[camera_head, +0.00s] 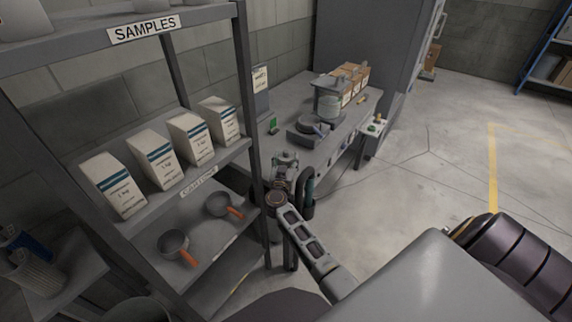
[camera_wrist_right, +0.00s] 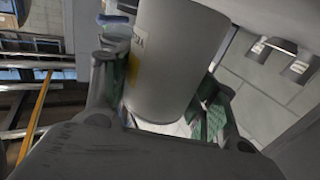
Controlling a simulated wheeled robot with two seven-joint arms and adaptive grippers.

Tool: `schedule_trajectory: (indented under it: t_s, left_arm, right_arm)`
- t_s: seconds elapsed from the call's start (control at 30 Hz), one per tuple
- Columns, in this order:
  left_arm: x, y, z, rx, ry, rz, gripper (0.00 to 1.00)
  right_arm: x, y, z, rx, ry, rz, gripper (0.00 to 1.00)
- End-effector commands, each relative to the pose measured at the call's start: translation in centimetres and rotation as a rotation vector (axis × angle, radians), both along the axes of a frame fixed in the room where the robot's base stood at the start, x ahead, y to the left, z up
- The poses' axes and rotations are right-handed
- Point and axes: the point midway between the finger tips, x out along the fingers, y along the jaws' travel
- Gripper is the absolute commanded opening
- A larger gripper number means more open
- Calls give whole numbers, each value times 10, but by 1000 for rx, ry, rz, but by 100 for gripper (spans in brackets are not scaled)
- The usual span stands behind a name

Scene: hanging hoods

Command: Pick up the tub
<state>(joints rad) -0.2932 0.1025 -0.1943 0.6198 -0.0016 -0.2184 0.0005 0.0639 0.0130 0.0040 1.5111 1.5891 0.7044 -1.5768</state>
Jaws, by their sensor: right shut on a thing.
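The tub (camera_wrist_right: 175,58) is a plain grey cylinder with a yellowish label and dark print on one side. It fills the top middle of the right wrist view. My right gripper (camera_wrist_right: 160,97) is shut on it, with green-padded fingers on opposite sides of its wall. In the head view my right gripper (camera_head: 292,188) reaches forward beside the shelf post and the near end of the bench. I cannot clearly make out the tub there. My left gripper is not in view.
A metal shelf (camera_head: 250,100) on the left holds several white cartons (camera_head: 190,138) and two pans with orange handles (camera_head: 173,243). Its post stands close to my right gripper. A bench (camera_head: 290,95) behind carries brown boxes (camera_head: 350,80) and equipment. The floor to the right is clear.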

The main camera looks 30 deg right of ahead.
Motion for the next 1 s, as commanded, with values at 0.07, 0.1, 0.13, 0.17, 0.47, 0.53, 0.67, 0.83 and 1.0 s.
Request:
schedule_trajectory:
  t_s: [0.07, 0.1, 0.13, 0.17, 0.47, 0.53, 0.67, 0.83, 1.0]
  left_arm:
    - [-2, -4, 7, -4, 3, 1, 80]
    - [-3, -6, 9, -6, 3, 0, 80]
    - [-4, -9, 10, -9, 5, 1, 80]
    - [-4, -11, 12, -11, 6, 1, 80]
    - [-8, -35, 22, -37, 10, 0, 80]
    - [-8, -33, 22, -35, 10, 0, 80]
    - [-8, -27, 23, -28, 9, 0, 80]
    - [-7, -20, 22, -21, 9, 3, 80]
    - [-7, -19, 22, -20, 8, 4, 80]
  right_arm:
    - [0, 0, 17, 1, -5, 0, 43]
    - [0, 0, 23, 0, -4, 0, 43]
    - [0, 0, 27, 1, -3, 0, 43]
    - [0, 0, 32, 1, -3, 0, 43]
    - [0, 0, 63, 0, -1, 0, 43]
    - [0, 0, 67, -1, -2, 1, 43]
    - [0, 0, 69, -1, -2, 1, 43]
    - [0, 0, 69, -2, -1, 1, 43]
    - [0, 0, 69, -1, -2, 1, 43]
